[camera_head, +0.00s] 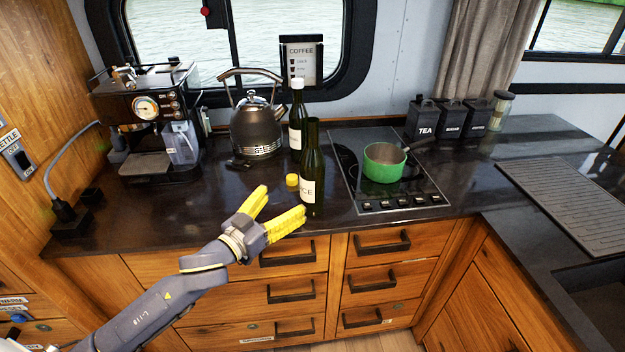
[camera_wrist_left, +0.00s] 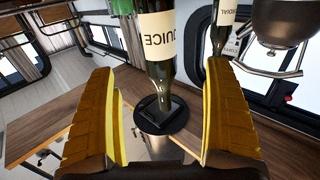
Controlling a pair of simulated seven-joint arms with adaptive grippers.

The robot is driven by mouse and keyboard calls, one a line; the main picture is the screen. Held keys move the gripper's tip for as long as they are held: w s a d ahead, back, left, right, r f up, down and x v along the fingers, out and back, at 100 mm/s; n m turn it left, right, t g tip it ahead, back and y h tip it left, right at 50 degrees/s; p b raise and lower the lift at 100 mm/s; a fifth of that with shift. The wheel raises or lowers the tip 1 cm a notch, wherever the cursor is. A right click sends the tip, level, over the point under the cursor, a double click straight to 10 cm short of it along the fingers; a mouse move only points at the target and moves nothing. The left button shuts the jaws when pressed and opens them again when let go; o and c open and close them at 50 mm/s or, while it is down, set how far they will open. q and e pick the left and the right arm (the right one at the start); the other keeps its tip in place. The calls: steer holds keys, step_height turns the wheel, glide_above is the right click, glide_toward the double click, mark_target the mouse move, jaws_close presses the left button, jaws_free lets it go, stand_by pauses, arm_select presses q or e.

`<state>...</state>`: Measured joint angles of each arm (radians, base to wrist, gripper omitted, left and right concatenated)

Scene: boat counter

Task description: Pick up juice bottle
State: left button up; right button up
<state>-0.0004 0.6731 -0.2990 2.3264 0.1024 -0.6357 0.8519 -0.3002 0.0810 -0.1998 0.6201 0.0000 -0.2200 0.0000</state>
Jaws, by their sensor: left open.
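The juice bottle (camera_head: 312,170) is dark green with a white label and stands upright near the counter's front edge, left of the hob. Its label reads "JUICE" in the left wrist view (camera_wrist_left: 156,35). My left gripper (camera_head: 281,204) has yellow fingers, spread open and empty, just left of and in front of the bottle's lower part. In the left wrist view the bottle appears ahead, between the two fingers (camera_wrist_left: 163,78). My right gripper is not in view.
A similar white-capped bottle (camera_head: 297,112) stands close behind the juice bottle. A small yellow item (camera_head: 292,180) lies beside the juice bottle. A kettle (camera_head: 257,128) and coffee machine (camera_head: 150,115) stand left; a green pot (camera_head: 384,164) is on the hob (camera_head: 400,195) at right.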

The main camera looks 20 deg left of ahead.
mark_target(312, 120)
arm_select(q)
steer(key=shift+d+x, duration=0.2)
steer(key=shift+x, duration=6.1)
steer(key=shift+c, duration=0.4)
steer(key=shift+s, duration=0.1)
steer(key=c, duration=1.5)
steer(key=shift+r, duration=0.15)
steer(key=shift+c, duration=0.4)
steer(key=shift+r, duration=0.1)
steer(key=shift+r, duration=0.3)
step_height(312, 120, up, 19)
steer(key=shift+r, duration=0.1)
